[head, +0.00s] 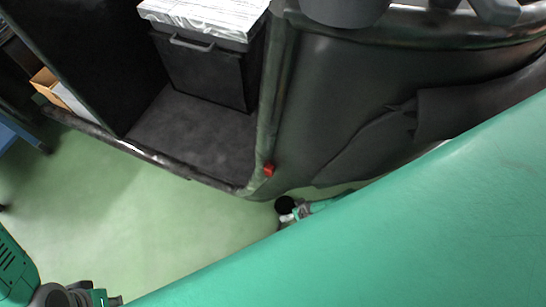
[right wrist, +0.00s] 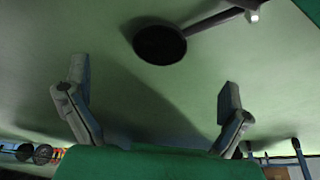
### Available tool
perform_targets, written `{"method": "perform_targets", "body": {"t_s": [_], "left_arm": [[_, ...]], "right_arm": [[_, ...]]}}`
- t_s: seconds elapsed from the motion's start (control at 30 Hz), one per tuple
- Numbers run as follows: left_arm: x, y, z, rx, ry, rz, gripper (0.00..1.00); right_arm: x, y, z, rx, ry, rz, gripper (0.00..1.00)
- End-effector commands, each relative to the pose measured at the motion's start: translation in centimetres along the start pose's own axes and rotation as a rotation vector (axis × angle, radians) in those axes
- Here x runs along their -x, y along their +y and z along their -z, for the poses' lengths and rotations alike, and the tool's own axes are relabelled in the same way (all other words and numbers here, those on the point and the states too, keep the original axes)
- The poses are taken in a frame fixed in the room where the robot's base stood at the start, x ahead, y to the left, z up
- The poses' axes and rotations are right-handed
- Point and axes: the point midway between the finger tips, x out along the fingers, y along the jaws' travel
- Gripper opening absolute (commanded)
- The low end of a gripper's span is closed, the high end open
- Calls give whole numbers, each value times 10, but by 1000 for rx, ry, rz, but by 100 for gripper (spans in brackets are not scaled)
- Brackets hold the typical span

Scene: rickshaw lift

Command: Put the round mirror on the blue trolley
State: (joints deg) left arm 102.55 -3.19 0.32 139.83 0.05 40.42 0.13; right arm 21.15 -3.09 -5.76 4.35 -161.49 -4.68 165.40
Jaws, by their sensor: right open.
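A dark round disc, which looks like the round mirror (right wrist: 160,45), lies on the green floor in the right wrist view, with a dark stem running up and right to a pale tip. It appears in the head view as a small black disc (head: 285,204) near the vehicle's lower corner. My right gripper (right wrist: 152,98) is open and empty, the disc beyond its spread fingers. A blue surface with a leg, possibly the blue trolley (head: 14,128), is cut off at the head view's left edge. My left arm's end (head: 78,295) is at the bottom left, its fingers mostly out of frame.
A dark rickshaw body (head: 345,105) fills the upper middle, with a red light (head: 268,169) at its corner. A black box (head: 203,72) with a silver-wrapped pack (head: 205,15) stands inside. Open green floor (head: 150,220) lies to the left.

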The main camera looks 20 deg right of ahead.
Motion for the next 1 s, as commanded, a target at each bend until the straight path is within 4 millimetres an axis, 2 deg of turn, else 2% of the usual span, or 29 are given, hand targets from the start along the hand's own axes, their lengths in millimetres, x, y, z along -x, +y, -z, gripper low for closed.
{"method": "perform_targets", "body": {"t_s": [0.17, 0.53, 1.0], "left_arm": [[-15, -1, -1, 2, -2, 1, 0], [-70, 0, -4, 1, -2, 1, 0], [-92, 0, -6, 2, -1, 1, 0]], "right_arm": [[-14, -3, 1, -3, 24, 2, 100], [-64, -2, 2, -10, 22, 8, 100], [-85, -3, 4, -6, 21, 5, 100]]}}
